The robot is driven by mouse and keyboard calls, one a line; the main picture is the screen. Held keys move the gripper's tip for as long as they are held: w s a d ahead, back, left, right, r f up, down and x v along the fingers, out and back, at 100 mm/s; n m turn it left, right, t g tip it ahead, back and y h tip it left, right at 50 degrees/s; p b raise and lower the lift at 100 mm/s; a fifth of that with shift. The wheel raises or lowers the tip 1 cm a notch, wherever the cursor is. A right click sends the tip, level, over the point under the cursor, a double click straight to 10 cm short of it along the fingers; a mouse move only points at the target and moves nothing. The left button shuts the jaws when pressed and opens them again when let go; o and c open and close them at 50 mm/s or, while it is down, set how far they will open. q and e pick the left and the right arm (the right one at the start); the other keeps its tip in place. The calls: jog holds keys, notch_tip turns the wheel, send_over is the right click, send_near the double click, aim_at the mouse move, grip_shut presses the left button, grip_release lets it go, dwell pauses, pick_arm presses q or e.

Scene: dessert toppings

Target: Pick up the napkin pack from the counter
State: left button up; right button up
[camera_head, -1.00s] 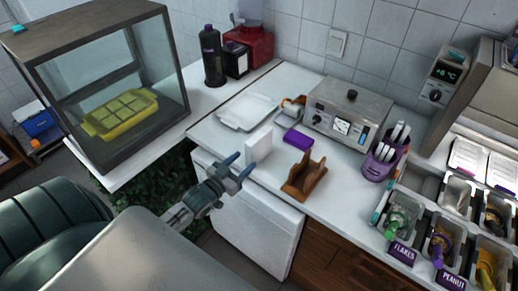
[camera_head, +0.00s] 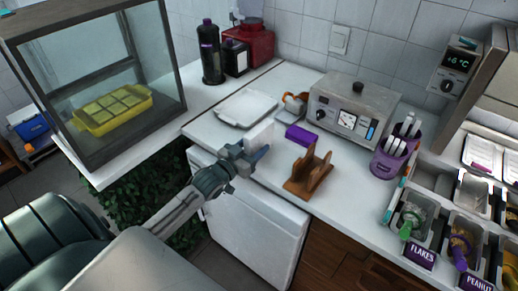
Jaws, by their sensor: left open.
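The napkin pack, a white upright block (camera_head: 260,133), stands near the front edge of the white counter (camera_head: 222,132), left of the brown wooden holder. My left gripper (camera_head: 250,151) is open with blue-grey fingertips. It is right at the near side of the pack and covers its lower part. I cannot tell whether the fingers touch the pack or reach around it. My right gripper is not in view.
A wooden holder (camera_head: 309,174) and a purple block (camera_head: 300,134) are to the pack's right. A white tray (camera_head: 246,108) lies behind it. A grey appliance (camera_head: 352,108) and purple cup (camera_head: 392,160) stand further right. A glass case (camera_head: 100,90) is at left.

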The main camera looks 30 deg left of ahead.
pick_arm(q)
jog(key=shift+w, duration=0.45)
jog(key=c, duration=1.1)
